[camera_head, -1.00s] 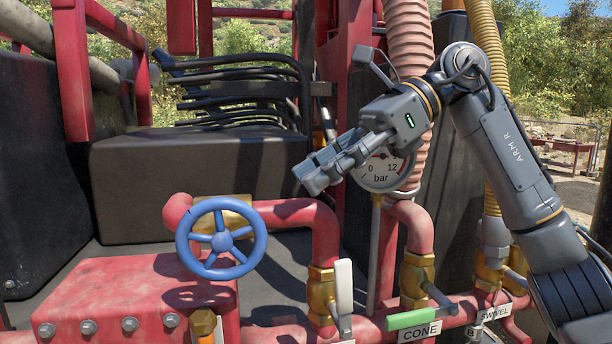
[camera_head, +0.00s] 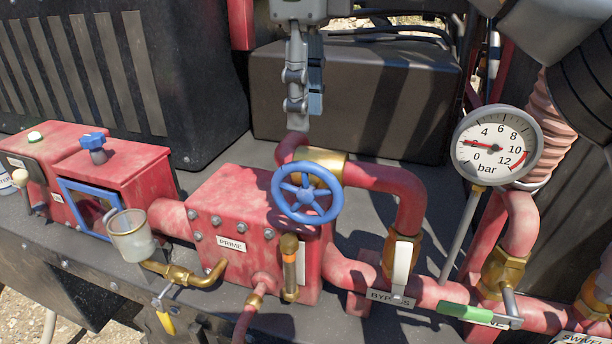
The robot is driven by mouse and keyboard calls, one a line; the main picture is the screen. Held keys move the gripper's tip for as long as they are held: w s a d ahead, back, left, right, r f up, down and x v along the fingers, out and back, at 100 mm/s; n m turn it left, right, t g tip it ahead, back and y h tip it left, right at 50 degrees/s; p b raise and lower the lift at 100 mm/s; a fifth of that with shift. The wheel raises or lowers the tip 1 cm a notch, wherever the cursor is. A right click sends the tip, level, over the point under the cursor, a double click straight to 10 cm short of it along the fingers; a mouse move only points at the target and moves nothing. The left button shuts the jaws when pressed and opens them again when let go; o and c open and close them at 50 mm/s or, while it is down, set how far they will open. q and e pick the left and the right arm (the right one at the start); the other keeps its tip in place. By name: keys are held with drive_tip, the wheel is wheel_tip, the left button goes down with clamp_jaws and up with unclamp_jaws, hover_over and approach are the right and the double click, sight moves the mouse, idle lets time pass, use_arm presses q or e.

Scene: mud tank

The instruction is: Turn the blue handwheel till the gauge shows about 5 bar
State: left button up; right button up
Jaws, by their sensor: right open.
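The blue handwheel (camera_head: 306,193) has a round rim and spokes and sits on the red pipework in the middle of the view. The round white pressure gauge (camera_head: 497,146) is at the right, marked 0 to 12 bar. Its needle points left, near the 2 mark. My right gripper (camera_head: 305,120) hangs from the top, fingers pointing down, above and behind the handwheel in the picture. It is open, empty and apart from the wheel. My left gripper is not in view.
A red box labelled PRIME (camera_head: 231,245) is left of and below the wheel. A red pipe (camera_head: 385,180) bends right from it. A white lever (camera_head: 402,262) and a green lever (camera_head: 465,313) are at lower right. A black box (camera_head: 350,95) stands behind.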

sight(307, 170)
drive_tip(key=f, duration=0.6)
drive_tip(key=shift+w+a+f, duration=0.1)
drive_tip(key=shift+w, duration=0.1)
drive_tip(key=f, duration=0.4)
drive_tip(key=shift+s+d+f+p, duration=0.15)
drive_tip(key=shift+d+f+p, duration=0.05)
drive_tip(key=shift+p, duration=0.15)
drive_tip(key=shift+f, duration=0.25)
drive_tip(key=shift+a+f, duration=0.1)
drive_tip(key=shift+f, duration=0.1)
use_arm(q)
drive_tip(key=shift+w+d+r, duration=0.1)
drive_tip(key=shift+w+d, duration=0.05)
use_arm(e)
drive_tip(key=shift+c, duration=0.6)
clamp_jaws()
